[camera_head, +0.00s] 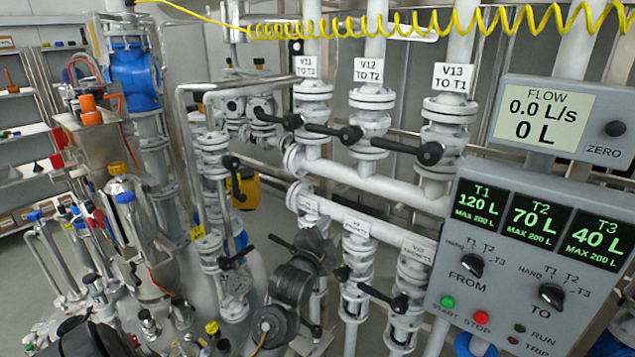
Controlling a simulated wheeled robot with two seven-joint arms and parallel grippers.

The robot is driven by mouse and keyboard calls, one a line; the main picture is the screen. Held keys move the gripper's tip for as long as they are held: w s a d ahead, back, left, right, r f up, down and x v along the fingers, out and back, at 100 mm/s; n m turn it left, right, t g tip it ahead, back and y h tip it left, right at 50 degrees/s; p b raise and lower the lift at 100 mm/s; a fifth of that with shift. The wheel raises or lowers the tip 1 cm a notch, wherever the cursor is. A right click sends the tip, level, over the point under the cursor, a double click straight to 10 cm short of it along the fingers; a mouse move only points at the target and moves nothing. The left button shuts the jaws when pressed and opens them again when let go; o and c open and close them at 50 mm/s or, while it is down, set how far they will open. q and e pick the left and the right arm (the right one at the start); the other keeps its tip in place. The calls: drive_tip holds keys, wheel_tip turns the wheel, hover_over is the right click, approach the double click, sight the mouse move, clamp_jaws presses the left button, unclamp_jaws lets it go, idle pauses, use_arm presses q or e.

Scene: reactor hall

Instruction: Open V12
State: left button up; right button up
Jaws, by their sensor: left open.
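The white V12 sign (368,71), reading "V12 TO T2", hangs on the middle vertical pipe. Below it is the white flanged V12 valve body (369,122). Its black lever (327,130) runs left from a dark hub at the front, roughly crosswise to the upright pipe. My left gripper (314,242) is dark and open, below and left of the V12 lever and apart from it. It is in front of the lower pipes, and its fingers are hard to make out against them. I see nothing held in it. My right gripper is not in view.
Lower valves with black levers stand below. A control panel (535,250) fills the right. A yellow coiled hose (400,29) crosses above.

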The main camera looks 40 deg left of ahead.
sight(316, 132)
use_arm(q)
drive_tip(key=w+a+r+t+y, duration=0.1)
drive_tip(key=a+r+t+y, duration=0.2)
drive_tip(key=r, duration=0.5)
drive_tip(key=w+a+r+t+y, duration=0.1)
drive_tip(key=a+r+y, duration=0.35)
drive_tip(key=r, duration=0.45)
drive_tip(key=shift+h, duration=0.45)
drive_tip(key=p+x, duration=0.1)
drive_tip(key=x, duration=0.2)
drive_tip(key=p+x, duration=0.1)
drive_tip(key=x, duration=0.3)
drive_tip(key=p+x, duration=0.2)
drive_tip(key=x, duration=0.1)
drive_tip(key=shift+w+a+f, duration=0.15)
drive_tip(key=shift+w+a, duration=0.25)
clamp_jaws()
